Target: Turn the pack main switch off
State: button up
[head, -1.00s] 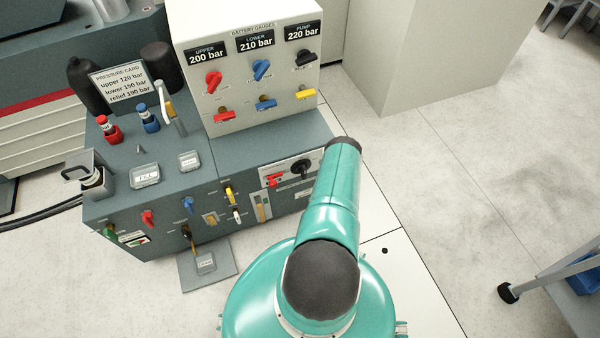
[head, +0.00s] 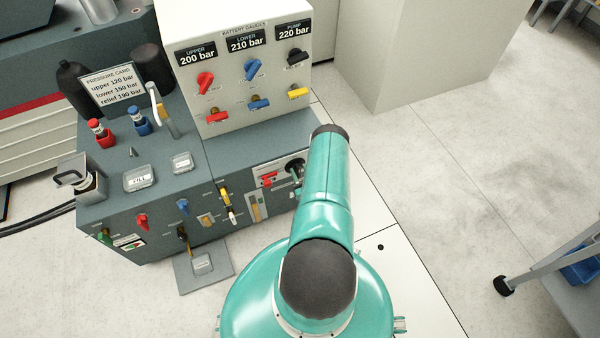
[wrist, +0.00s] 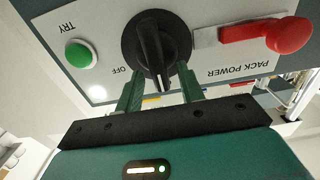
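The black rotary switch (wrist: 157,42) sits on a light panel plate with OFF printed beside it and PACK POWER further along; the lettering is upside down in the wrist view. Its raised grip bar points toward my gripper. In the head view the switch (head: 294,166) is partly hidden by my arm. My gripper (wrist: 159,76) has its two green fingers apart, one on each side of the bar's near end. The fingertips are at or close to the knob; contact cannot be told. A red lever (wrist: 290,36) is mounted beside the switch.
A green TRY button (wrist: 80,54) is on the switch's other side. Several coloured valves and levers, including a yellow one (head: 224,194), crowd the cabinet front (head: 150,225). The gauge box (head: 235,70) rises above. Pale floor (head: 430,180) is open to the right.

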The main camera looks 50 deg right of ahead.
grip_shut()
jog(key=shift+m, duration=0.3)
jog(key=m, duration=0.5)
jog(key=d+f+m, duration=0.1)
jog(key=m, duration=0.5)
jog(key=s+f+m, duration=0.1)
jog(key=m, duration=0.5)
jog(key=shift+d+f, duration=0.1)
jog(key=shift+d, duration=0.1)
jog(key=shift+m, duration=0.3)
